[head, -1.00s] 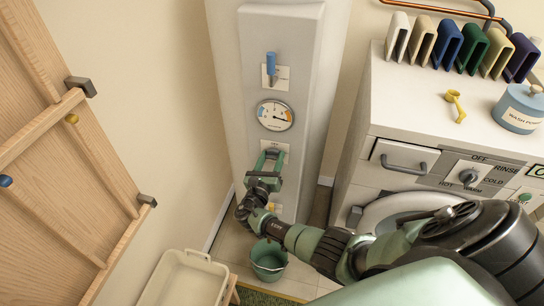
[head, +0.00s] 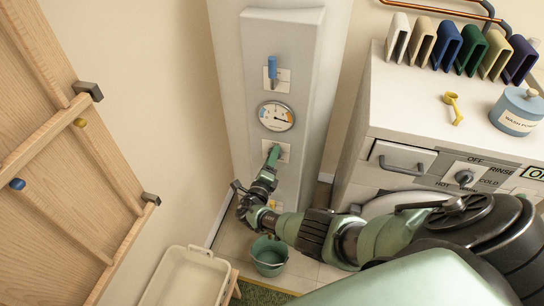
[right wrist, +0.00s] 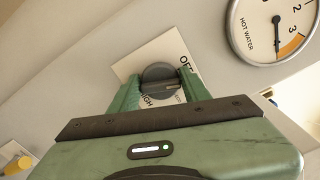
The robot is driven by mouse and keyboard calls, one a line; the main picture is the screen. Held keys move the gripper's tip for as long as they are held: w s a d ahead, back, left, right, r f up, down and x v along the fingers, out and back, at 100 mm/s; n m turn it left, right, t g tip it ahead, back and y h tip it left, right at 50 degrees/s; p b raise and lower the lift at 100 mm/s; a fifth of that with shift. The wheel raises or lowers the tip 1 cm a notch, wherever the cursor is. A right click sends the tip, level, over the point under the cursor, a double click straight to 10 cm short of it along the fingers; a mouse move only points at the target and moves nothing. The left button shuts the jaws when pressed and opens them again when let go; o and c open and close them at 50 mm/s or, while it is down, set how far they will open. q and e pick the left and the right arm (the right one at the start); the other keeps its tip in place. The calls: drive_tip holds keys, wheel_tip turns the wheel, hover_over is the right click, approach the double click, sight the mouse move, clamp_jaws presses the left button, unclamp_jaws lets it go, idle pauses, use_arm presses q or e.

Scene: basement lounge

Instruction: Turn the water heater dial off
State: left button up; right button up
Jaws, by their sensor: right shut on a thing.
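The water heater (head: 307,60) is a tall pale panel on the wall in the head view. Its dial (right wrist: 160,80) is a dark grey round knob on a white plate (right wrist: 135,62) in the right wrist view. "OFF" and "HIGH" can be read on the plate, partly covered by the fingers. My right gripper (right wrist: 158,90) has its green fingers on both sides of the dial, shut on it. In the head view the right gripper (head: 273,153) hides the dial and appears nearly edge-on. My left gripper is not in view.
A round hot water gauge (head: 275,116) and a blue-handled lever (head: 272,68) sit above the dial. A washer (head: 400,105) stands to the right. A green bucket (head: 269,258) and a cream basin (head: 178,280) are below. A wooden frame (head: 70,140) is at left.

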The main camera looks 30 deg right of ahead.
drive_tip(key=shift+f+n, duration=0.15)
drive_tip(key=shift+n, duration=0.85)
drive_tip(key=shift+f+n, duration=0.1)
drive_tip(key=shift+n, duration=0.9)
drive_tip(key=o, duration=1.3)
drive_tip(key=shift+r, duration=0.1)
drive_tip(key=shift+a+p, duration=0.1)
drive_tip(key=shift+p, duration=0.2)
drive_tip(key=p+v, duration=0.2)
drive_tip(key=v, duration=0.5)
drive_tip(key=shift+s+a, duration=0.25)
drive_tip(key=shift+a, duration=0.05)
